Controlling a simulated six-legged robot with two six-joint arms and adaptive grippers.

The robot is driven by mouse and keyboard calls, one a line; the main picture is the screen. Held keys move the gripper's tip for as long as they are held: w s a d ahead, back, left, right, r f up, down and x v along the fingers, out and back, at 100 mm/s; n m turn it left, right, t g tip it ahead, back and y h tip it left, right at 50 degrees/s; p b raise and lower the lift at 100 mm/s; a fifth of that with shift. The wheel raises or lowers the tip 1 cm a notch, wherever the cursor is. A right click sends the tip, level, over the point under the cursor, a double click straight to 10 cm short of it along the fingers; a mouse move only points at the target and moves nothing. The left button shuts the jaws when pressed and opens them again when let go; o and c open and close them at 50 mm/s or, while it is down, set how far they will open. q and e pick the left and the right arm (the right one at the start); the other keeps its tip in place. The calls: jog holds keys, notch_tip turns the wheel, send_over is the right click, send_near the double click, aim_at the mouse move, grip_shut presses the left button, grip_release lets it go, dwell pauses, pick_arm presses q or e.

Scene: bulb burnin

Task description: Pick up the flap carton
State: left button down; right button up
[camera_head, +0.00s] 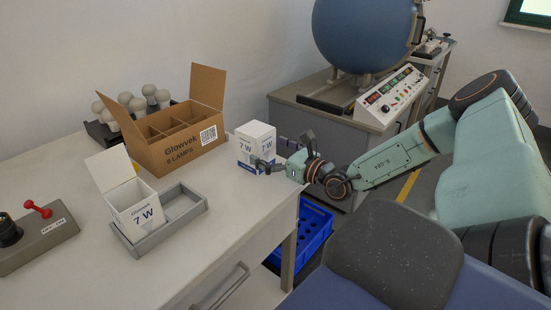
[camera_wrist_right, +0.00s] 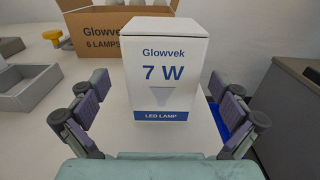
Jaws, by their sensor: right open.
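A white 7 W lamp carton (camera_head: 256,142) stands upright near the table's right edge, its top closed. In the right wrist view the same carton (camera_wrist_right: 165,75) stands upright ahead, between my fingers, with a gap on each side. My right gripper (camera_head: 284,152) is open, reaching in from the right, one finger on each side of the carton. Another white 7 W carton (camera_head: 137,213) stands with its flap raised in the left bay of a grey two-bay tray (camera_head: 187,207). I see no left gripper.
A brown Glowvek box (camera_head: 185,155) with open flaps stands behind, before a dark rack of pale bulbs (camera_head: 150,91). A switch box with a red lever (camera_head: 38,240) lies at left. A blue crate (camera_head: 312,225) is below the table's right side. The front tabletop is clear.

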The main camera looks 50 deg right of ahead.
jog(key=w, duration=0.1)
jog(key=w+b, duration=0.2)
jog(key=shift+f, duration=0.25)
jog(key=shift+w+a+r+b, duration=0.15)
jog(key=shift+w+b, duration=0.5)
jog(key=shift+w, duration=0.35)
jog(key=c, duration=1.2)
